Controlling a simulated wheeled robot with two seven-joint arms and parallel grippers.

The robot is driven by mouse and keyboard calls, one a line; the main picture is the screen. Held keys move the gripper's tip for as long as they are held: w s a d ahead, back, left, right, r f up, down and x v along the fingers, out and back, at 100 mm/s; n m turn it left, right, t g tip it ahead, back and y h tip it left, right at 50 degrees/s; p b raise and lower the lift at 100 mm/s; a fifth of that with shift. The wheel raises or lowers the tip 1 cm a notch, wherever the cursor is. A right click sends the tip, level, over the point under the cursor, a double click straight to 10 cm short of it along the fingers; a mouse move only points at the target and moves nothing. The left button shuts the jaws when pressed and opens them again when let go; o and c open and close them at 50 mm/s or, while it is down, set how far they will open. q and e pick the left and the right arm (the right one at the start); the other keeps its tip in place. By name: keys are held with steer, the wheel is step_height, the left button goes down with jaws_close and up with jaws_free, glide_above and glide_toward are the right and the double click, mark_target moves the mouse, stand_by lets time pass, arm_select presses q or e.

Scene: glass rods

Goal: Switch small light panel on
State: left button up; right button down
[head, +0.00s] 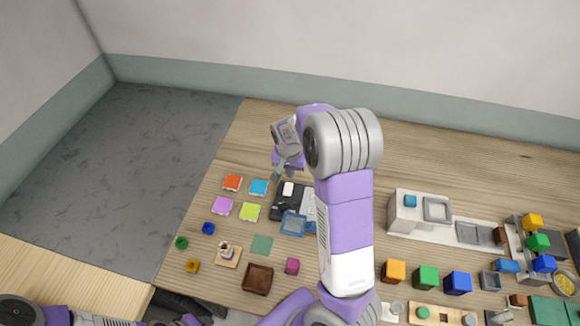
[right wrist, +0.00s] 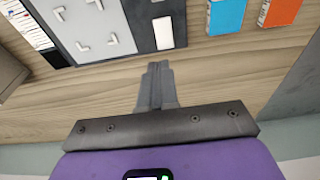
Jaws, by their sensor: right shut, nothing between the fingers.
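The small light panel is a dark panel (head: 280,205) on the wooden table, partly hidden by my right arm. It has a white switch piece (head: 288,189). In the right wrist view the dark panel (right wrist: 148,12) shows at the top with the white switch piece (right wrist: 163,32) and a grey plate (right wrist: 95,28) with white corner marks. My right gripper (head: 279,171) is above the table at the panel's far edge, shut and empty. In the right wrist view its closed fingertips (right wrist: 158,66) point at the panel, a little apart from the white piece. My left gripper is out of view.
Orange (head: 232,183) and blue (head: 258,188) tiles lie left of the panel, with purple (head: 222,206) and lime (head: 250,212) ones nearer. A blue-framed tray (head: 293,224) is at the panel's near side. Coloured blocks and fixtures fill the right. The table's far strip is bare.

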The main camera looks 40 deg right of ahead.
mark_target(292, 186)
steer(key=f, duration=0.5)
steer(key=w+d+f, duration=0.1)
steer(key=f, duration=0.2)
steer(key=shift+b, duration=0.4)
